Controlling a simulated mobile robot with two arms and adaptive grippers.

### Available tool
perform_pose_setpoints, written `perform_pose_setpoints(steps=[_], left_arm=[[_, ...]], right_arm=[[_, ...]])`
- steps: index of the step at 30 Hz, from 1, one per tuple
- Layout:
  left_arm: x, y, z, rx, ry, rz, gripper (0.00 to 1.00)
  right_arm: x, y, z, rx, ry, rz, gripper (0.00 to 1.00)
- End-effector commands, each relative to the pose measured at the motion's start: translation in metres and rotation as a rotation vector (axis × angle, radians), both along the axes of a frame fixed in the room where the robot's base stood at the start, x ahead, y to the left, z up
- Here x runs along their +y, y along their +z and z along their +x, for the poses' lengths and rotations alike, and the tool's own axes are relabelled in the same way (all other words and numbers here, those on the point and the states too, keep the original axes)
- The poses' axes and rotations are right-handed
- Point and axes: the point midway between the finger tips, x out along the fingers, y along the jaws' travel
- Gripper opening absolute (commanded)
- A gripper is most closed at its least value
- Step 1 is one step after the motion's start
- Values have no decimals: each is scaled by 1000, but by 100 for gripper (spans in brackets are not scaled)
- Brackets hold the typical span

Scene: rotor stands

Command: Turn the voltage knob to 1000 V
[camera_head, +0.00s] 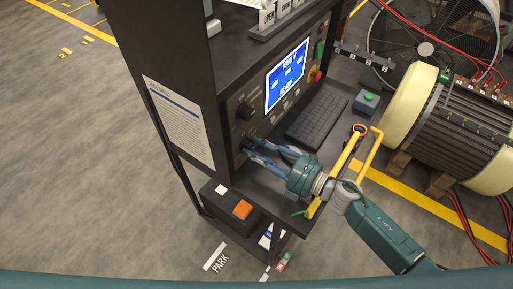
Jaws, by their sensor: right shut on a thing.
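The dark cabinet panel (232,100) carries a blue lit screen (288,75) whose small text I cannot read surely. A black round knob (244,112) shows on the panel left of the screen. My right gripper (246,147) reaches in from the right, its blue fingers pointing left at the panel just below that knob. Its fingertips are shut on a lower knob, mostly hidden by them. I cannot read labels or the pointer, so I cannot tell its setting. My left gripper is not in view.
A keyboard (317,115) lies on the cabinet shelf. An orange-topped item (242,209) sits below.

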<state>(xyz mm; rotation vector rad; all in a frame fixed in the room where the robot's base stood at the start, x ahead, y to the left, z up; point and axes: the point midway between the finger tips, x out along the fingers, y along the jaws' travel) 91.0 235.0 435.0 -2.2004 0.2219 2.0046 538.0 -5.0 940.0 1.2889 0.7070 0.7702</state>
Motion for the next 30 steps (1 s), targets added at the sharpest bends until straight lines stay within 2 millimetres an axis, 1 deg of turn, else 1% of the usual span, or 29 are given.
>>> perform_pose_setpoints(steps=[9, 26, 27, 29, 30], left_arm=[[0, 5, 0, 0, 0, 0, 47], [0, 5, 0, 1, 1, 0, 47], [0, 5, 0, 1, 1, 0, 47], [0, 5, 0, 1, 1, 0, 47], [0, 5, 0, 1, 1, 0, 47]], right_arm=[[-1, 1, 2, 106, -3, 78, 2], [-1, 1, 2, 131, -3, 97, 2], [-1, 1, 2, 131, -3, 97, 32], [-1, 0, 2, 131, -3, 97, 44], [-1, 0, 1, 131, -2, 96, 48]])
